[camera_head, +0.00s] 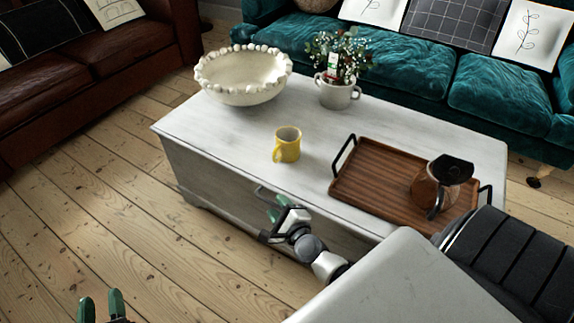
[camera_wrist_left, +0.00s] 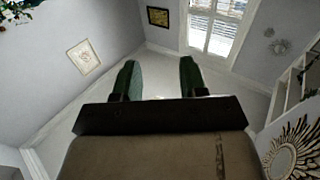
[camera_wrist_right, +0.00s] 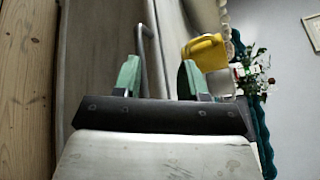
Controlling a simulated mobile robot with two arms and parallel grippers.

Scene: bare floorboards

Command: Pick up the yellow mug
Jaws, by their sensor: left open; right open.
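The yellow mug (camera_head: 287,147) stands upright on the white chest-like table (camera_head: 240,126), near its front edge, with its handle toward the lower left. My right gripper (camera_head: 277,207) is open and empty, in front of the table and lower in the picture than the mug. In the right wrist view the mug (camera_wrist_right: 205,52) shows beyond my right fingers (camera_wrist_right: 160,78), apart from them. My left gripper (camera_head: 101,305) is open and empty over the floor at the lower left. The left wrist view shows its fingers (camera_wrist_left: 158,80) apart, with walls and a window behind.
A cream beaded bowl (camera_head: 243,77) and a potted plant (camera_head: 338,93) stand behind the mug. A wooden tray (camera_head: 372,185) with a glass carafe (camera_head: 426,192) is to the right. A metal handle (camera_wrist_right: 146,55) on the table front is close to my right fingers.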

